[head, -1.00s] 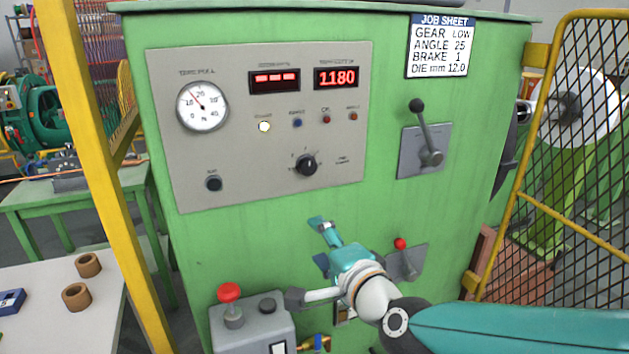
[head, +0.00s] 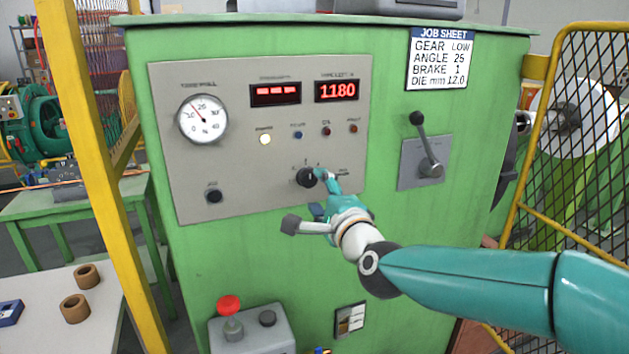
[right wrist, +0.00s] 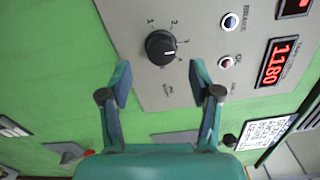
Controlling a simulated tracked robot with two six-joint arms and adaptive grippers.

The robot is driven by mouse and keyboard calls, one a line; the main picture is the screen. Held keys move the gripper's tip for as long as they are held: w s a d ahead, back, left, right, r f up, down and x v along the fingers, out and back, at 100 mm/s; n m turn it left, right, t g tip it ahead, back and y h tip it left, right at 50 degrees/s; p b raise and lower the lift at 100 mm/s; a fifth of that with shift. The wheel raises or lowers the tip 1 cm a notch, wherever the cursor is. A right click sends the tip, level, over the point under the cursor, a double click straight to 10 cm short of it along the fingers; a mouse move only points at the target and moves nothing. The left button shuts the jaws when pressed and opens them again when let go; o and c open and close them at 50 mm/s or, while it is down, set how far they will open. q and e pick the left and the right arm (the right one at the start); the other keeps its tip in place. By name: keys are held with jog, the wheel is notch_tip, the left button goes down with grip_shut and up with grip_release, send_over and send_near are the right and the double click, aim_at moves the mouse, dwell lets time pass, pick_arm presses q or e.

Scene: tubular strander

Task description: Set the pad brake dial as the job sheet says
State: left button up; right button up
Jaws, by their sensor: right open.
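The pad brake dial (head: 305,178) is a black round knob low on the grey panel. In the right wrist view the dial (right wrist: 160,47) has small numbers around it; its white mark points right and slightly down, away from the 1. My right gripper (head: 321,191) is at the panel beside the dial, partly covering its right side. In the right wrist view my right gripper (right wrist: 160,76) is open and empty, with the dial just beyond the gap between the fingertips. The job sheet (head: 440,60) reads gear LOW, angle 25, brake 1, die 12.0. My left gripper is out of view.
A tension gauge (head: 203,119), a red 1180 display (head: 338,90) and several small lamps share the panel. A gear lever (head: 427,150) stands to the right. A red emergency button (head: 229,305) is below. A yellow post (head: 92,150) and mesh guard (head: 575,150) flank the green cabinet.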

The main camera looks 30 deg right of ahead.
aim_at(311, 182)
jog(key=shift+p+x, duration=0.4)
jog(key=shift+x, duration=1.75)
jog(key=c, duration=1.1)
jog(key=shift+s+d, duration=0.1)
jog(key=shift+d, duration=0.2)
jog(key=shift+c, duration=0.3)
jog(key=shift+a, duration=0.25)
